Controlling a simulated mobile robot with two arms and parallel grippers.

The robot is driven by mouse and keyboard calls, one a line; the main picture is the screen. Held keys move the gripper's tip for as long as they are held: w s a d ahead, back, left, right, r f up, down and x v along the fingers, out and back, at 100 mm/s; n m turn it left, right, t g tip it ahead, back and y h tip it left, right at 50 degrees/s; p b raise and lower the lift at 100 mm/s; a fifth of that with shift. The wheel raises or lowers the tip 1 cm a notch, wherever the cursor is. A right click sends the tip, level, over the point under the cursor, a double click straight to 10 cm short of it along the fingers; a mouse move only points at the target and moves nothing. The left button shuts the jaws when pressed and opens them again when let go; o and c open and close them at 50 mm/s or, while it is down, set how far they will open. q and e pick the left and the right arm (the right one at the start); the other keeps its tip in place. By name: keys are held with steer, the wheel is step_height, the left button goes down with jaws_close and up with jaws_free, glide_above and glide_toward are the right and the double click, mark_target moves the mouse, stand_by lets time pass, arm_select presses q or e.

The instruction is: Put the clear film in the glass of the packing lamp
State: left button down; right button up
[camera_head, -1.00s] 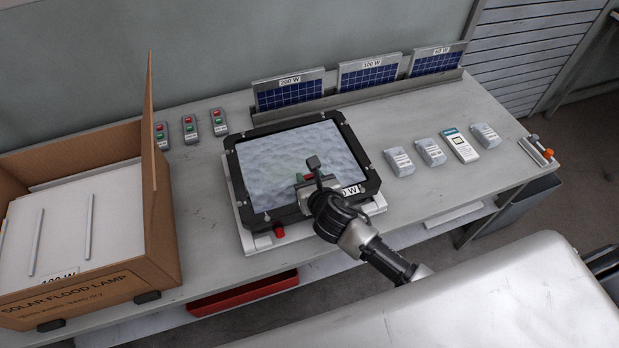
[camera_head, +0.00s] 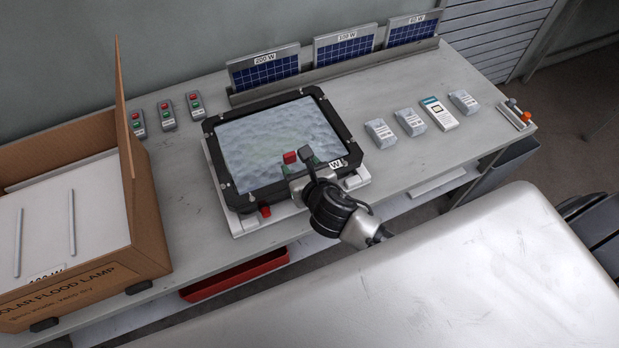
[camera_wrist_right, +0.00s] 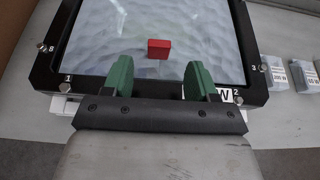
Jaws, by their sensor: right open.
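The packing lamp (camera_head: 211,150) is a black-framed floodlight lying face up on a white support. Its large pane (camera_head: 265,135) looks pale and rippled; I cannot tell clear film from glass there. A small red tab or block (camera_head: 290,157) shows over the pane near its front edge, and also in the right wrist view (camera_wrist_right: 158,48). My right gripper (camera_head: 298,163) is over the lamp's front edge, with green fingers apart. In the right wrist view the gripper (camera_wrist_right: 159,75) is empty, with the red piece ahead between its fingers. My left gripper is not visible.
An open cardboard box (camera_head: 150,215) stands at left. Three button boxes (camera_head: 167,115) lie behind it. Solar panels (camera_head: 264,70) stand in a rail at the back. Several small grey units (camera_head: 410,122) lie right of the lamp. A red tray (camera_head: 235,276) is below the bench.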

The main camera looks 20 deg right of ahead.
steer(key=v, duration=0.6)
